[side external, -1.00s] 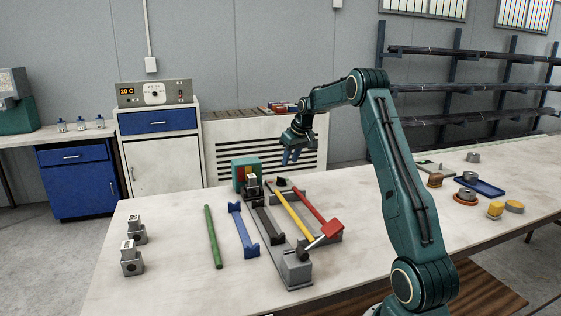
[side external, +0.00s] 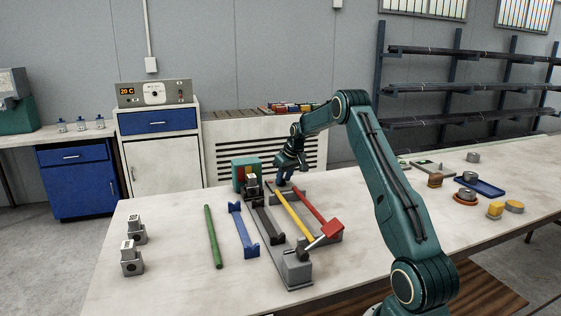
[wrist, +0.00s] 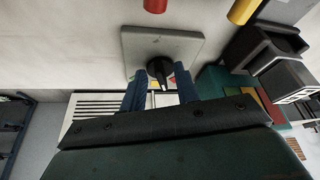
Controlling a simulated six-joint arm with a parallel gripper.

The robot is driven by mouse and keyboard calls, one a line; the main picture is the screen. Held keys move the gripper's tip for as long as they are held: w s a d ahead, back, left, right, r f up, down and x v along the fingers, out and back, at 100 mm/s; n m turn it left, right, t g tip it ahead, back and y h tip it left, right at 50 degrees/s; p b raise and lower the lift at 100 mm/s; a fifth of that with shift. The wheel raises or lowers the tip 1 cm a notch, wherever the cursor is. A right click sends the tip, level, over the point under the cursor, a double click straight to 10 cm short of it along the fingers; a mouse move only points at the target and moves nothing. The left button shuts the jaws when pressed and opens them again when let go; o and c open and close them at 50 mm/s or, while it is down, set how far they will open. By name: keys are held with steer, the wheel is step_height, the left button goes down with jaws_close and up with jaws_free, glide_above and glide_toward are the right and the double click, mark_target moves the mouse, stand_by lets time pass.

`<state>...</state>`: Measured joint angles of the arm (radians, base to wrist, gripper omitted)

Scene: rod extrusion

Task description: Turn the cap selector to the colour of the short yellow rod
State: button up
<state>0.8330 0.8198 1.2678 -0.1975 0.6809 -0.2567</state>
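The cap selector is a black knob (wrist: 160,68) on a grey plate (wrist: 190,40) in the wrist view. Its pointer is toward my gripper, and coloured marks beside it are mostly hidden. My gripper (wrist: 161,88) is open, with its two blue fingers on either side of the knob's near part; I cannot tell whether they touch it. In the side view my gripper (side external: 285,182) is low over the selector at the far end of the fixture and hides it. The yellow rod (side external: 293,214) lies along the fixture; its end shows in the wrist view (wrist: 243,10).
A red rod (side external: 316,206) lies right of the yellow one. A black holder (side external: 268,225), blue holder (side external: 244,230) and green rod (side external: 213,237) lie to the left. A coloured block with a teal frame (side external: 238,175) stands close left of my gripper.

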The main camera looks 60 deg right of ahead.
steer(key=shift+c, duration=0.4)
jaws_close()
steer(key=shift+w+a+m+g+h, duration=0.15)
steer(key=shift+m+g+h, duration=0.15)
steer(key=shift+m, duration=0.75)
steer(key=shift+a+m+g+h, duration=0.15)
steer(key=shift+m+h, duration=0.25)
steer(key=shift+m, duration=0.65)
steer(key=shift+o, duration=0.4)
jaws_free()
